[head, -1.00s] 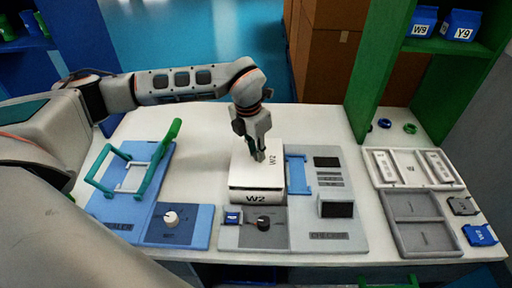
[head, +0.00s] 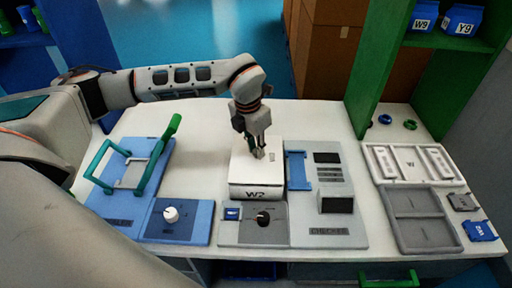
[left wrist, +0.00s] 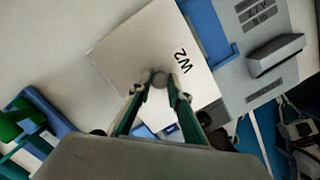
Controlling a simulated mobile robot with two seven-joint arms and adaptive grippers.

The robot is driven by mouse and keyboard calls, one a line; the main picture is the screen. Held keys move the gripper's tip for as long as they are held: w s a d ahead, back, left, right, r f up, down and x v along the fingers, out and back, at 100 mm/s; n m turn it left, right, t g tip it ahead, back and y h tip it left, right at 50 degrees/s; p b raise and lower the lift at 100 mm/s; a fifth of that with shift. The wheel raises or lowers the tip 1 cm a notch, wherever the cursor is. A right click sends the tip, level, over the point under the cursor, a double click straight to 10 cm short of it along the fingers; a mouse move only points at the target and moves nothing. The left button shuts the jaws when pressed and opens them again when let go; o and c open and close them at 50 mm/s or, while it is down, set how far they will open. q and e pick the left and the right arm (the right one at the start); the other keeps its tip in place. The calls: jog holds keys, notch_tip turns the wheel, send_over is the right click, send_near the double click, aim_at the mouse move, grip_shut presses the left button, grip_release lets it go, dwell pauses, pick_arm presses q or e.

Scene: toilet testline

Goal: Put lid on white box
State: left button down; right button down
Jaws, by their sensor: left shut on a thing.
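The white box (head: 256,193) stands on the grey checker station, with its W2 front label partly cut off at the top. The white lid (head: 244,172) lies over the box's top, level as far as I can tell; whether it is fully seated is unclear. In the left wrist view the lid (left wrist: 125,55) shows its own W2 mark and a round grey knob (left wrist: 159,79). My left gripper (head: 258,154) points down at the lid's middle, its green fingertips (left wrist: 160,90) shut on the knob. My right gripper is not in view.
The checker panel (head: 328,205) with a blue bracket is right of the box. A blue station (head: 130,190) with a green-handled frame is at the left. Grey and white trays (head: 418,222) lie at the right. The table between box and blue station is clear.

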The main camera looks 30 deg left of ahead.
pick_arm(q)
jog(key=shift+f+b, duration=0.3)
jog(key=shift+f, duration=0.15)
dwell(0.5)
jog(key=c, duration=1.8)
grip_release()
jog(key=shift+r, duration=0.1)
jog(key=shift+r+p, duration=0.9)
jog(key=shift+r, duration=2.5)
